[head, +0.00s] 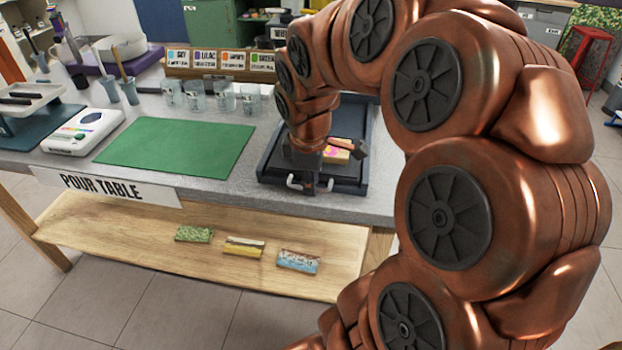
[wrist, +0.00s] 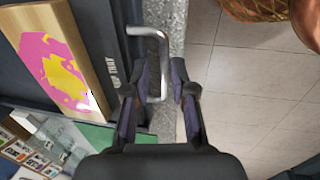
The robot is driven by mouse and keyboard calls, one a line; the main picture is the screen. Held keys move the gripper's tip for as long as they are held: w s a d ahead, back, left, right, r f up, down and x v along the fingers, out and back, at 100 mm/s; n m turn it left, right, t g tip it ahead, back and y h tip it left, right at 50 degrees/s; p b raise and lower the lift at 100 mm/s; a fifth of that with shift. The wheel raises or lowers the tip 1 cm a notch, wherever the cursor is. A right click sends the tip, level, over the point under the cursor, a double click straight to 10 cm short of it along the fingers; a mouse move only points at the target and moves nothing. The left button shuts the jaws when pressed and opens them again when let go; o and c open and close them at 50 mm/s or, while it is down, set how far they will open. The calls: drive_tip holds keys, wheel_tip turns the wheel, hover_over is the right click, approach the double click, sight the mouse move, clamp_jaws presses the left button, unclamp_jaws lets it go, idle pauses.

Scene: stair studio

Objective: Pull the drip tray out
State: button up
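The dark drip tray (head: 352,188) sits on the pour table, partly hidden behind my arm. Its front, with a "DRIP TRAY" label (wrist: 116,72), shows in the wrist view. A bent metal handle (wrist: 162,50) stands out from that front; it also shows in the head view (head: 293,184). My gripper (wrist: 156,85) is open, one finger on each side of the handle's near end, with gaps that look small. In the head view my gripper (head: 309,186) is low at the tray's front edge. Whether a finger touches the handle I cannot tell.
A pink and yellow painted wooden panel (head: 340,145) lies in the tray. A green mat (head: 175,146), a white scale (head: 83,131) and several cups stand left. A lower shelf (head: 130,230) holds three small painted blocks. Floor in front is clear.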

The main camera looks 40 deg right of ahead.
drive_tip(key=shift+o, duration=0.5)
drive_tip(key=shift+r, duration=0.6)
wheel_tip(320, 180, up, 11)
drive_tip(key=s+a, duration=0.1)
drive_tip(key=shift+a+f, duration=0.15)
drive_tip(key=shift+a, duration=0.2)
drive_tip(key=shift+s, duration=0.1)
